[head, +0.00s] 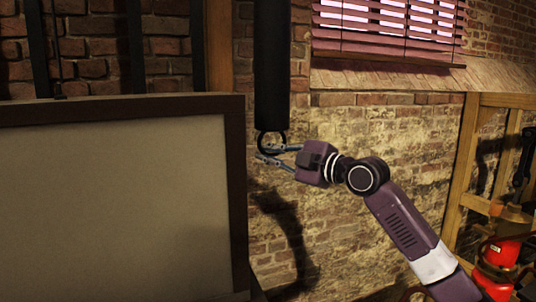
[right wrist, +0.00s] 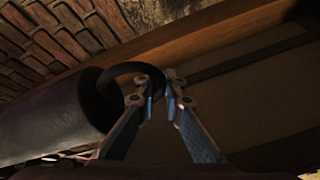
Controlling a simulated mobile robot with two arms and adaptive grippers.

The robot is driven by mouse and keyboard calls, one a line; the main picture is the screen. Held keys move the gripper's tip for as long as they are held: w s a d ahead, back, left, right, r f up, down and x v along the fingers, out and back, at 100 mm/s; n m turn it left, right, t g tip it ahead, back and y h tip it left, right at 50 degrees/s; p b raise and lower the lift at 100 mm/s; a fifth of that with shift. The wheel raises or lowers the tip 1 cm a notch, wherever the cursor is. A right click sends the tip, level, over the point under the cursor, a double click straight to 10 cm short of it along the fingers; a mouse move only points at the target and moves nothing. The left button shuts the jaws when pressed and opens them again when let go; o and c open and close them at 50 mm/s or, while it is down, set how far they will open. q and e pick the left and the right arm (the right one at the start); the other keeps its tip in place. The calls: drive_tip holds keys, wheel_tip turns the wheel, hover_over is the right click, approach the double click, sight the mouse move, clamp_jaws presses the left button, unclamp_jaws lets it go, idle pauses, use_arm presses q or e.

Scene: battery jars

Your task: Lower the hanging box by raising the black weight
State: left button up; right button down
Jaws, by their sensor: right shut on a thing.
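The black weight (head: 271,70) is a long dark cylinder hanging upright in the head view, with a black ring (head: 262,140) at its lower end. My right gripper (head: 264,153) reaches it from the right and is shut on the ring. In the right wrist view the fingertips (right wrist: 160,88) pinch the ring (right wrist: 125,67), and the weight's dark body (right wrist: 55,120) lies to the left. The likely hanging box (head: 120,205) is a large pale panel with a dark frame at the left; a thin line meets its top. Its bottom is out of view. My left gripper does not show.
A brick wall (head: 350,150) stands behind, with a window with blinds (head: 390,22) at upper right. A wooden frame (head: 465,170) and a red object (head: 503,252) are at the far right. The box's right edge is close to the ring and fingers in the picture.

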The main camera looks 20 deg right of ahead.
drive_tip(key=c, duration=2.1)
unclamp_jaws()
drive_tip(key=shift+a+r, duration=0.1)
drive_tip(key=shift+a, duration=0.05)
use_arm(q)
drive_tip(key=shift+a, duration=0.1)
use_arm(e)
drive_tip(key=shift+v, duration=6.05)
